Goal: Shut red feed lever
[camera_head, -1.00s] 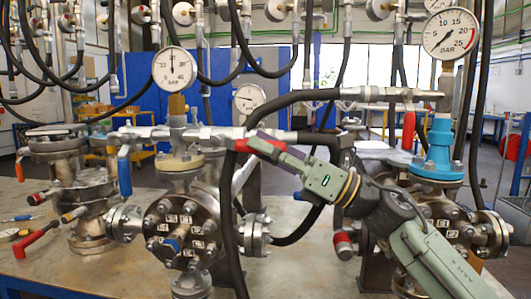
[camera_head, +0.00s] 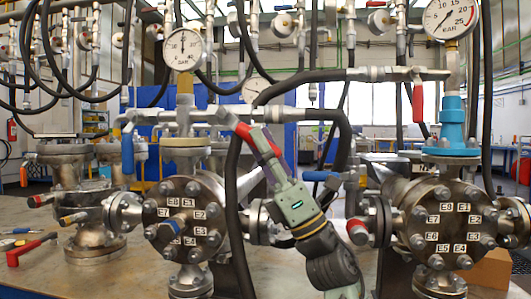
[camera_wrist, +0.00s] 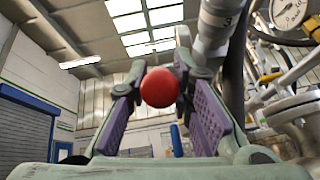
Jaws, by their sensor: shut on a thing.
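The red feed lever (camera_head: 242,129) sits on the metal pipe fitting above the middle flanged vessel (camera_head: 190,215). It slants down to the right from its pivot. My gripper (camera_head: 268,150) has its fingers around the lower, free end of the lever, coming from below right. In the wrist view the lever shows end-on as a round red shape (camera_wrist: 160,87) between the two purple-padded fingers. My gripper is shut on it. The fingers hide part of the lever's end in the head view.
Another red lever (camera_head: 417,103) hangs at the right vessel (camera_head: 450,225). A blue lever (camera_head: 127,152) hangs left of the middle vessel. Black hoses (camera_head: 235,200) run close to my gripper. A pressure gauge (camera_head: 184,49) stands above. A red-handled tool (camera_head: 30,248) lies on the table.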

